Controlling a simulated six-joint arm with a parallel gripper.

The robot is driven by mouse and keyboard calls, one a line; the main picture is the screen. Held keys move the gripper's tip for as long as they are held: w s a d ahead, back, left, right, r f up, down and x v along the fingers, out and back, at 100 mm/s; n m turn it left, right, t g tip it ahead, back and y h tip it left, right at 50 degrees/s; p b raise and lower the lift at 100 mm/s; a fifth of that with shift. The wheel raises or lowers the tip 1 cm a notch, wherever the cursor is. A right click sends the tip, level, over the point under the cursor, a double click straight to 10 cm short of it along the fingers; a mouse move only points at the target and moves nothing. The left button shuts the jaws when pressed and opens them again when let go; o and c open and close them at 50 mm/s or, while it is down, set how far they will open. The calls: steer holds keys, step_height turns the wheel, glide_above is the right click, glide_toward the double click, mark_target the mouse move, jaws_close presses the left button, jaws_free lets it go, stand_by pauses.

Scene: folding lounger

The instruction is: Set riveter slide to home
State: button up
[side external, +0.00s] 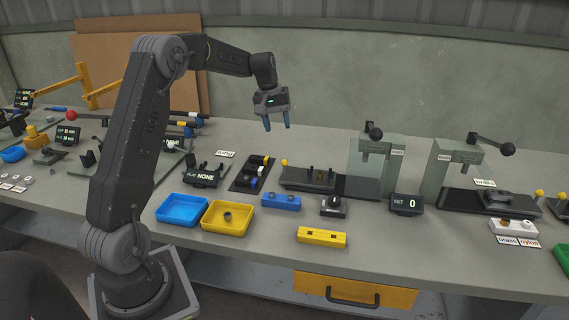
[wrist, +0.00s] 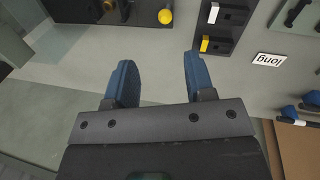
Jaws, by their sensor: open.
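A dark slide base (side external: 308,179) with a yellow ball knob (side external: 284,162) at its left end runs toward a grey press (side external: 383,160) with a clear guard. A second grey press (side external: 447,165) stands to the right, with another dark slide base (side external: 470,201) in front. I cannot tell which one is the riveter. My gripper (side external: 277,126) is open and empty, high above the bench, over and behind the left slide's knob. In the wrist view, the fingers (wrist: 160,75) are spread apart, and the knob (wrist: 165,16) lies beyond them near the top edge.
A black holder (side external: 250,174) with coloured blocks lies left of the slide. A blue tray (side external: 182,209), a yellow tray (side external: 228,217), a blue block (side external: 281,202) and a yellow block (side external: 321,237) lie in front. A counter display (side external: 405,204) reads 0. The bench behind the slide is clear.

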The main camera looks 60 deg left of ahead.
mark_target(285, 163)
steer(key=f, duration=0.4)
steer(key=w+f, duration=0.1)
steer(key=f, duration=0.4)
steer(key=w+f, duration=0.1)
steer(key=f, duration=0.4)
steer(key=shift+w+d+f, duration=0.15)
steer(key=shift+w+f, duration=0.05)
steer(key=shift+f, duration=0.05)
jaws_close()
